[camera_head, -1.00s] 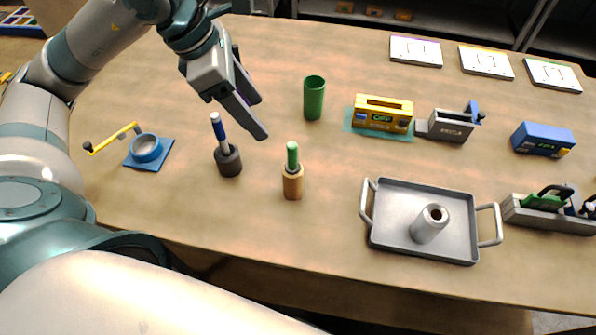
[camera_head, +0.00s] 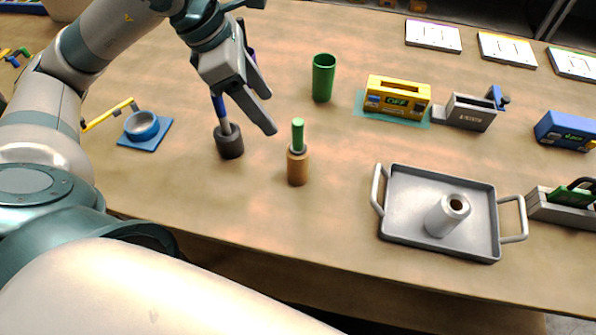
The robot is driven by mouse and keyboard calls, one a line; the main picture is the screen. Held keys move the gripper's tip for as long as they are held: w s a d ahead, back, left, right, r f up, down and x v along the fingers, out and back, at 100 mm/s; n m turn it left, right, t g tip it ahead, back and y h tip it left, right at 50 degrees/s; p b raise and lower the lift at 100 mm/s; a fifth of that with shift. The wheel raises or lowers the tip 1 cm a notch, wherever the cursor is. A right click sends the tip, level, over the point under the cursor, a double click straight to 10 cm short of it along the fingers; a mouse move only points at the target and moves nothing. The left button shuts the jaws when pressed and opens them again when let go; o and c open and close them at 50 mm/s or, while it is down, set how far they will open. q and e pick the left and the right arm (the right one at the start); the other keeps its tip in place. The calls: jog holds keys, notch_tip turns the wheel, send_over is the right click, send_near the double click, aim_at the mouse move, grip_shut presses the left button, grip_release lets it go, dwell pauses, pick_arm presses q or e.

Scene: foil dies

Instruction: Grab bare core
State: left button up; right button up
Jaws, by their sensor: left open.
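A pale grey hollow cylinder (camera_head: 441,222), which looks like the bare core, stands upright with a dark hole in its top. It stands on a grey metal tray (camera_head: 400,225) with two side handles, right of the middle. My left gripper (camera_head: 269,112) is open and empty, its fingers pointing down and right. It is above the table's left half, well left of the tray. It partly hides a blue-and-white stick (camera_head: 219,107) in a dark round holder (camera_head: 230,143). My right gripper is not in view.
A green stick (camera_head: 298,132) stands in a tan holder (camera_head: 297,168), between my gripper and the tray. Behind are a green cup (camera_head: 323,78), a yellow device (camera_head: 397,97) and a grey device (camera_head: 470,112). A blue device (camera_head: 566,132) is at right. The front left table is clear.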

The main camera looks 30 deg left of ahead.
aim_at(291, 150)
pick_arm(q)
notch_tip(291, 150, down, 3)
jog(key=shift+r+b, duration=0.1)
jog(key=shift+b, duration=0.7)
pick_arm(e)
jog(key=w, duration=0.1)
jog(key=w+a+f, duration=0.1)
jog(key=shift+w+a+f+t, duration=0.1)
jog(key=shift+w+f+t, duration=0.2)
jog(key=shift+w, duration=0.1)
pick_arm(q)
jog(key=p+x, duration=0.5)
jog(key=x, duration=0.6)
jog(key=shift+d+f, duration=0.1)
jog(key=shift+f, duration=0.25)
jog(key=shift+w+f, duration=0.15)
jog(key=shift+f, duration=0.1)
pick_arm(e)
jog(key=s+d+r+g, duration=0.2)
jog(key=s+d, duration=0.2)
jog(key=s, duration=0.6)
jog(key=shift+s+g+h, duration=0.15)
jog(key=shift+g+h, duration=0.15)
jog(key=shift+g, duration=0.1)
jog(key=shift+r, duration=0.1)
